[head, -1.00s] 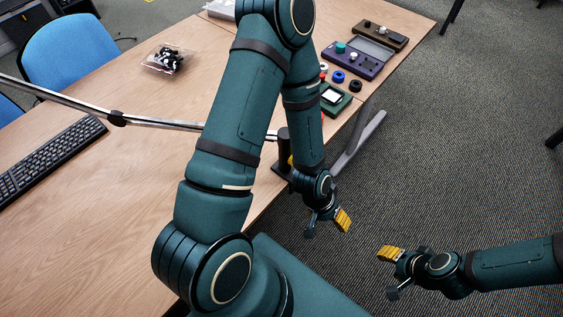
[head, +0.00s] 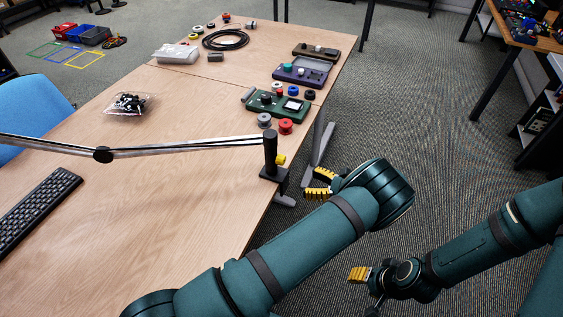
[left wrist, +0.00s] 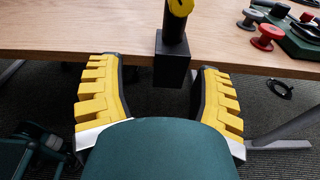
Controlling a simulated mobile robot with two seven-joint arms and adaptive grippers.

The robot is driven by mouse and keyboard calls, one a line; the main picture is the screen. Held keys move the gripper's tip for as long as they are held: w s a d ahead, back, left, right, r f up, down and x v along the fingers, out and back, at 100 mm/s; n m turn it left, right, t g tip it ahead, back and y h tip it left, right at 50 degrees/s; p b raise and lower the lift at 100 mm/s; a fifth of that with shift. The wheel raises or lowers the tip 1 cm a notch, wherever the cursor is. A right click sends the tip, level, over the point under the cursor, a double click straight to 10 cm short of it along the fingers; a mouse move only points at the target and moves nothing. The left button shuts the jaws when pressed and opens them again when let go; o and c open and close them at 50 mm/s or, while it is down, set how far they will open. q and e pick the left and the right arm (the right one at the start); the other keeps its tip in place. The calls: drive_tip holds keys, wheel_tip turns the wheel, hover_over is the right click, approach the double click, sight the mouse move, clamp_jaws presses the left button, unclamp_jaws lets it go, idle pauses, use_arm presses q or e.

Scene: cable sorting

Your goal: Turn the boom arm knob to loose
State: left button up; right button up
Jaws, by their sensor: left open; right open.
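The boom arm (head: 180,148) is a silver bar over the table, joined to a black post clamped at the table's near right edge. The yellow knob (head: 281,160) sits on the side of the black post (head: 270,153). In the left wrist view the knob (left wrist: 180,7) is at the top, cut by the frame edge. My left gripper (head: 319,184) is open and empty, off the table edge to the right of the post. In the left wrist view its yellow fingers (left wrist: 158,95) stand apart, either side of the clamp below the knob. My right gripper (head: 362,290) is open above the floor at lower right.
Green (head: 266,103), purple (head: 301,74) and brown devices stand along the table's right edge, with grey and red spools (head: 286,126) near the post. A keyboard (head: 38,208) and a bag of black parts (head: 130,103) lie further left.

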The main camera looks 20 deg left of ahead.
sight(284, 161)
use_arm(q)
wheel_tip(284, 161, up, 3)
drive_tip(key=w+d+t+y, duration=0.1)
drive_tip(key=w+d+y, duration=0.1)
drive_tip(key=a, duration=1.3)
drive_tip(key=shift+w+b, duration=0.3)
clamp_jaws()
